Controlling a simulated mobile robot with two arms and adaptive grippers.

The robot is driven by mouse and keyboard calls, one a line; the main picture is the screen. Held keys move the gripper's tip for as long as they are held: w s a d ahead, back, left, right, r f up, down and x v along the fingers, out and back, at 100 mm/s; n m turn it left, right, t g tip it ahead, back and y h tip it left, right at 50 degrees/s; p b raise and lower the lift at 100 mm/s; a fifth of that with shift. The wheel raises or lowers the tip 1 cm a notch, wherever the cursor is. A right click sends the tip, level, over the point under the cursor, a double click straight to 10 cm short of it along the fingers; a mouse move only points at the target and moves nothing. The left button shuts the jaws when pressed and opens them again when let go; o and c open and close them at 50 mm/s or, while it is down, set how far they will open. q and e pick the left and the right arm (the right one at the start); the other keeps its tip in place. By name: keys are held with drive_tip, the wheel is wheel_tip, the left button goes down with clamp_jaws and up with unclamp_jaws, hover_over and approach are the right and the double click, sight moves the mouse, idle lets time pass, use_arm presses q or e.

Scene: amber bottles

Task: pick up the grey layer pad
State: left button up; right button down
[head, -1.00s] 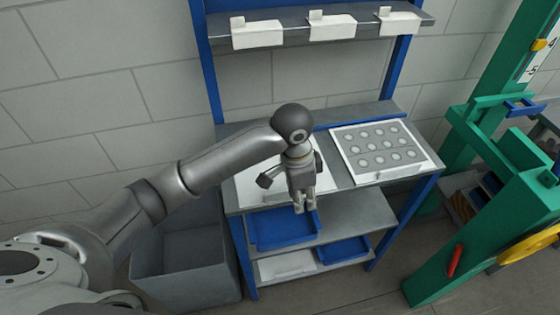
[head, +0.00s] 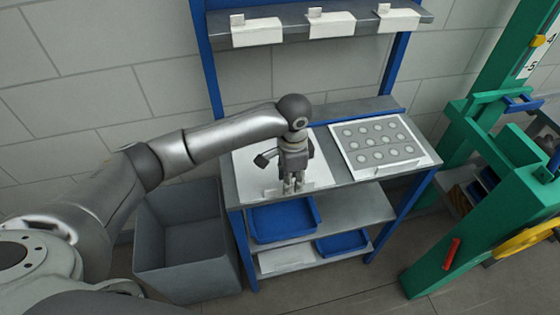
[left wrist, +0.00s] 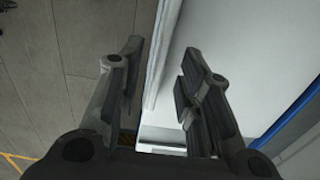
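A grey panel with rows of pale round marks (head: 382,159) lies in a white tray (head: 430,160) at the right of the bench top; it looks like the grey layer pad, but I cannot be sure. My left gripper (head: 292,188) points down at the front of a white board or tray (head: 246,178) on the bench's left half, left of the panel. In the left wrist view the left gripper's fingers (left wrist: 158,82) stand apart, with a white edge (left wrist: 163,50) seen between them; I cannot tell whether they touch it. Nothing is visibly held. My right gripper is not in view.
The bench (head: 352,198) has a lower shelf with blue trays (head: 282,220) and an upper shelf with white labels (head: 332,27). A grey bin (head: 185,245) stands left of it. A green frame (head: 490,205) stands close on the right.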

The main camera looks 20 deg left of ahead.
use_arm(q)
drive_tip(key=shift+w+f+p, duration=0.15)
drive_tip(key=shift+f+p, duration=0.2)
drive_tip(key=shift+f, duration=1.35)
clamp_jaws()
drive_tip(key=shift+r, duration=0.1)
